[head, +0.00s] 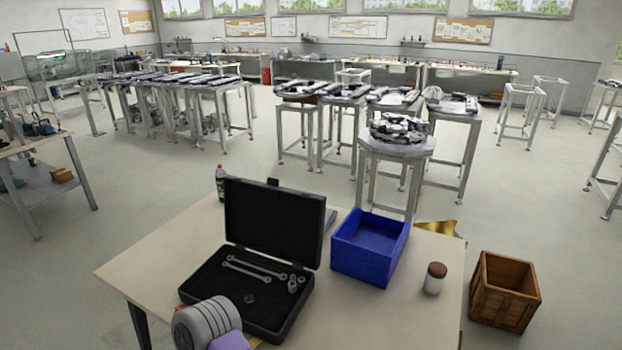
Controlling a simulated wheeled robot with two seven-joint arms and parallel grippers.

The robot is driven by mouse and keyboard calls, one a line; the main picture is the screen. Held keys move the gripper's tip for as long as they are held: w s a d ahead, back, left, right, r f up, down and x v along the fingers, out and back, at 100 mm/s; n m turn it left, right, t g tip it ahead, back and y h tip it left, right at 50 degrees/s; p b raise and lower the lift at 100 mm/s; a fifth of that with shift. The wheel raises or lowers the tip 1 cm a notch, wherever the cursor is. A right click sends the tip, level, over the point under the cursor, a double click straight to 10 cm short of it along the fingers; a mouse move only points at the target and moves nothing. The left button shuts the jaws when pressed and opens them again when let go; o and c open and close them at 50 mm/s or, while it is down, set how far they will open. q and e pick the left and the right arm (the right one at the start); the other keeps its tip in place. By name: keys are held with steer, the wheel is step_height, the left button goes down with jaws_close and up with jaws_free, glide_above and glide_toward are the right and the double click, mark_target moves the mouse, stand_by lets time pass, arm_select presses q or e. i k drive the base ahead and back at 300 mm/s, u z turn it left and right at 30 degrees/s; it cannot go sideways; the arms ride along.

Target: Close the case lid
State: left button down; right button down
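The black case (264,324) stands on the near table with its base flat and open towards me. Its lid (272,224) stands up at the back, tilted slightly backward, with a latch on its top edge. Two silver wrenches (256,268) and several small sockets (295,283) lie in the dark base. A small round part lies near them. The case's front left corner is partly hidden by a grey ribbed thing. Neither of my grippers is in view.
The grey ribbed thing (203,322), with purple beside it, is at the bottom edge. A blue bin (358,266) and a white jar with brown cap (434,279) stand right of the case. A dark bottle (220,183) is behind it. The table's (150,258) left part is clear.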

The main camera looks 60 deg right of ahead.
mark_target(286, 224)
steer(key=z, duration=1.25)
